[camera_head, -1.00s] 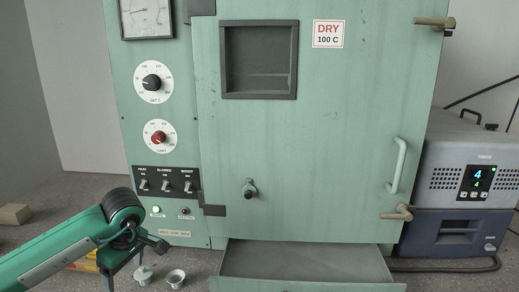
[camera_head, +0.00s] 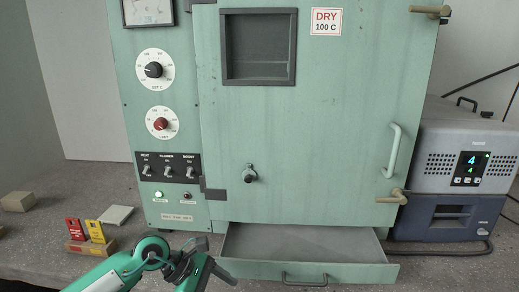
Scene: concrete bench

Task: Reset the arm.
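My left arm comes in from the lower left, and my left gripper (camera_head: 212,271) is low in the picture, just left of the open drawer (camera_head: 305,245). Its dark fingers point down and right, with their lower ends near the bottom edge. I cannot tell whether they are apart or together, and I see nothing held. My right gripper is out of view. The green oven (camera_head: 310,150) stands behind with its door shut.
The drawer juts out under the oven, close to the gripper. A red tag (camera_head: 73,230) and a yellow tag (camera_head: 95,231) stand in a wooden block left of the arm, near a pale flat slab (camera_head: 115,215). A grey-blue instrument (camera_head: 450,160) stands at the right.

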